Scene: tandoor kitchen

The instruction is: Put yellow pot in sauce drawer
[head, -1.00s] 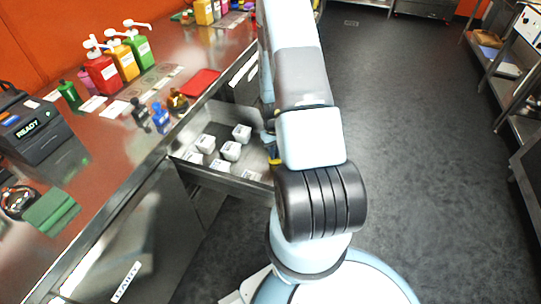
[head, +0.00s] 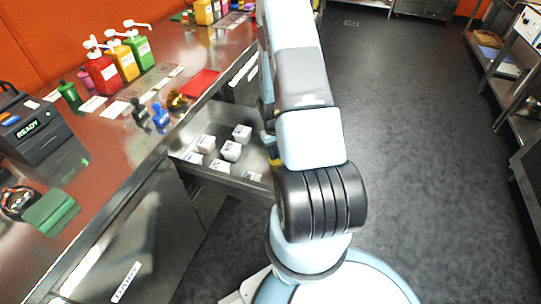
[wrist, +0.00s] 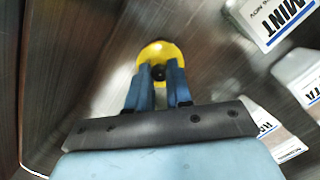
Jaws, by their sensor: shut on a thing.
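My gripper (wrist: 160,80) is shut on the yellow pot (wrist: 160,50), which has a round yellow top and a dark knob between the blue fingertips. In the head view the gripper is mostly hidden behind my arm, and a small yellow patch of the pot (head: 275,161) shows at the arm's left edge. The pot is over the right part of an open metal drawer (head: 215,177). I cannot tell whether it touches the drawer floor. White labelled pots (head: 231,151) stand in the drawer; one label in the wrist view reads MINT (wrist: 284,17).
The steel counter (head: 110,160) above the drawer holds pump bottles (head: 103,72), small bottles (head: 160,115), a red tray (head: 199,83) and a black device reading READY (head: 35,125). A closed front below has a label (head: 127,282). Dark floor (head: 420,150) is clear to the right.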

